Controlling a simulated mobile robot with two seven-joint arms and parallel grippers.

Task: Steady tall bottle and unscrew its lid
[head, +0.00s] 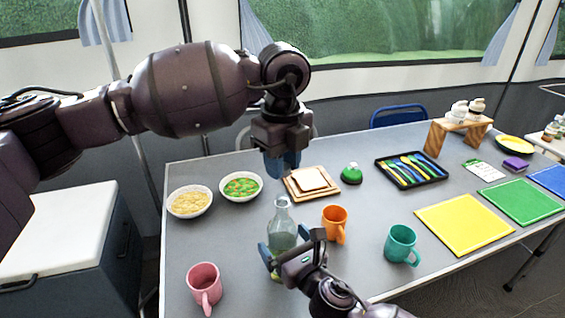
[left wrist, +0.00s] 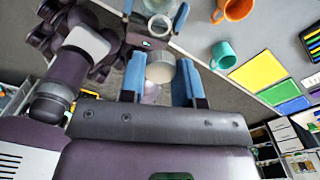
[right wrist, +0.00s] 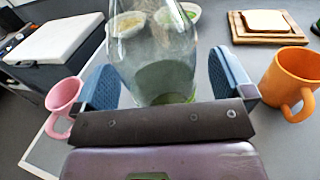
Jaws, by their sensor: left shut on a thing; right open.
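The tall clear glass bottle (head: 281,238) stands upright on the grey table, its mouth uncovered. My right gripper (head: 292,252) is open, with one finger on each side of the bottle's lower body; the bottle (right wrist: 155,60) also fills the middle of the right wrist view, with gaps beside the fingers. My left gripper (head: 283,166) is shut above and apart from the bottle mouth. In the left wrist view a pale round lid (left wrist: 160,68) sits between its blue fingers; in the head view the fingers hide it.
An orange mug (head: 335,222) stands close right of the bottle, a teal mug (head: 401,245) farther right and a pink mug (head: 205,285) at front left. Two bowls (head: 190,202) and a bread board (head: 311,182) lie behind. A yellow mat (head: 465,224) is at right.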

